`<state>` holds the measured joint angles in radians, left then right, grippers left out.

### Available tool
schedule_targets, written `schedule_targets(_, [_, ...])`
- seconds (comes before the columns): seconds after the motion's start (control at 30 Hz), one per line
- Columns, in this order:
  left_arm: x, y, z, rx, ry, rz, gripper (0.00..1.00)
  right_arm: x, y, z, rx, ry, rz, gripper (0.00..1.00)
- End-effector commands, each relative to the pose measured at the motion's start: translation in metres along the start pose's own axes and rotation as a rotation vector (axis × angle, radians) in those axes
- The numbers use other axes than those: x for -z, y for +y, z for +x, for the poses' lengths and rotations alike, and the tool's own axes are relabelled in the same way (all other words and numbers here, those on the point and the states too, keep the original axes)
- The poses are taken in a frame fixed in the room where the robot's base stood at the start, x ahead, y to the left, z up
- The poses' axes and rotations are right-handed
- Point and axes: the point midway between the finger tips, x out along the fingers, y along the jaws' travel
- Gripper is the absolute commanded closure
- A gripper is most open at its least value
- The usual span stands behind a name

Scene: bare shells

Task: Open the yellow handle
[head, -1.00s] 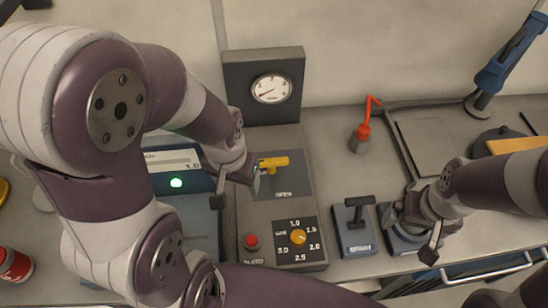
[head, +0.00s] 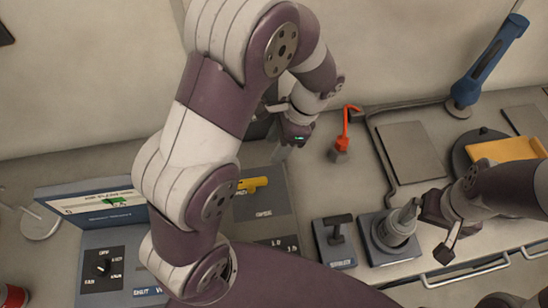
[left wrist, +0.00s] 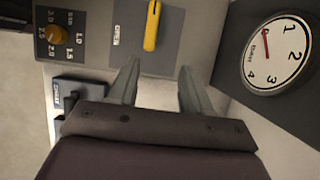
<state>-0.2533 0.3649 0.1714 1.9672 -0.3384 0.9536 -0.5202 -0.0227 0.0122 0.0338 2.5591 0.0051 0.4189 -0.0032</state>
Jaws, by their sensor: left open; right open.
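The yellow handle (head: 254,183) sits on the grey panel (head: 262,210), lying roughly crosswise and partly hidden by my left arm in the head view. In the left wrist view the handle (left wrist: 152,25) lies beyond the fingertips, beside a small label. My left gripper (head: 284,150) is open and empty, above and behind the handle, not touching it. Its two fingers (left wrist: 160,68) stand apart with nothing between them. My right gripper (head: 430,226) is open, beside a grey round fixture at the right.
A pressure gauge (left wrist: 277,53) stands near my left gripper. A panel with an orange dial (left wrist: 57,36) lies beside the handle's panel. A black lever (head: 339,228), a red-topped valve (head: 341,143), a blue tool (head: 487,66) and a display box (head: 93,207) stand around.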

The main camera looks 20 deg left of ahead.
Motion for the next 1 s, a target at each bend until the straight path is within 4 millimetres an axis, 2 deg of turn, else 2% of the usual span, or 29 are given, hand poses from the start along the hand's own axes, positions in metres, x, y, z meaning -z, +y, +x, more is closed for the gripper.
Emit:
schedule_targets(0.17, [-0.003,0.002,0.030,-0.010,-0.007,0.015,0.51,0.000,0.000,-0.005,0.000,0.000,0.000,0.00])
schedule_targets(0.4, [-0.002,0.003,0.092,-0.010,-0.004,0.010,0.51,0.001,0.000,-0.012,0.000,0.000,0.000,0.00])
schedule_targets(0.5, [-0.001,0.003,0.110,-0.008,-0.001,0.010,0.51,0.001,0.000,-0.012,0.000,0.000,0.000,0.00])
schedule_targets(0.67, [-0.001,0.002,0.124,-0.006,0.001,0.008,0.51,0.001,0.000,-0.013,0.000,0.001,0.000,0.00])
schedule_targets(0.9, [-0.001,0.002,0.126,-0.005,0.003,0.008,0.51,0.001,0.000,-0.013,0.000,0.000,0.000,0.00])
schedule_targets(0.93, [-0.001,0.002,0.126,-0.005,0.003,0.007,0.54,0.001,0.000,-0.013,0.000,0.000,0.000,0.00])
schedule_targets(1.0, [-0.001,0.002,0.126,-0.005,0.002,0.007,0.77,0.001,0.000,-0.013,0.000,0.000,0.000,0.00])
